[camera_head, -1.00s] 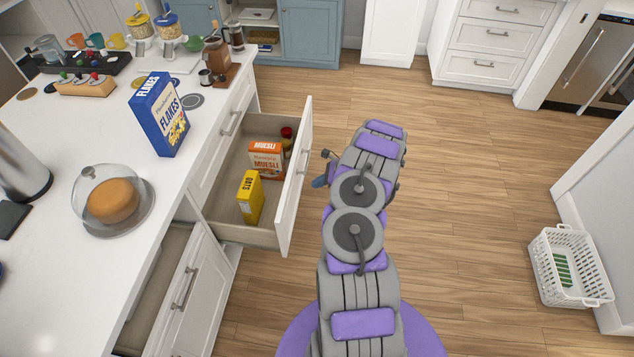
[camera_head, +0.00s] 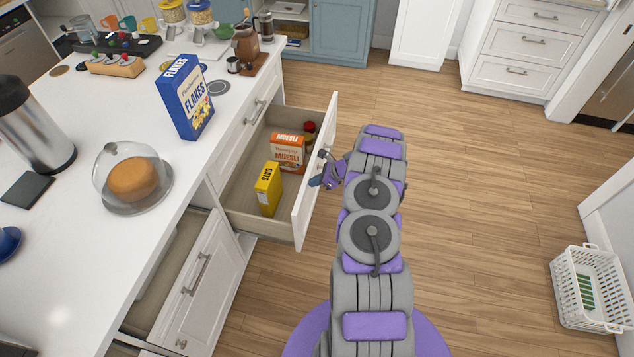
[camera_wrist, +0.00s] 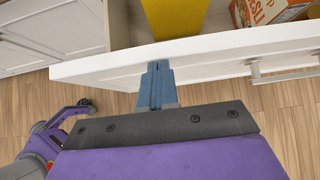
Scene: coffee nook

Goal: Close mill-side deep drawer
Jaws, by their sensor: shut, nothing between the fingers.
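The deep drawer (camera_head: 302,205) by the mill end of the counter stands pulled out, with its white front facing right. It holds an orange muesli box (camera_head: 287,152), a yellow oats box (camera_head: 268,189) and a red-capped jar (camera_head: 310,130). My gripper (camera_head: 318,182) is shut and empty at the outer face of the drawer front. In the wrist view, the blue fingers (camera_wrist: 156,75) reach the top edge of the drawer front (camera_wrist: 200,48); I cannot tell whether they touch. The drawer handle (camera_wrist: 282,74) is to their right. The coffee mill (camera_head: 245,45) stands on the counter above.
Another drawer (camera_head: 198,290), nearer me, is also pulled out. The counter (camera_head: 75,260) carries a flakes box (camera_head: 186,98) and a domed cake (camera_head: 133,180). A white basket (camera_head: 590,288) sits at right. The wooden floor (camera_head: 480,180) between is clear.

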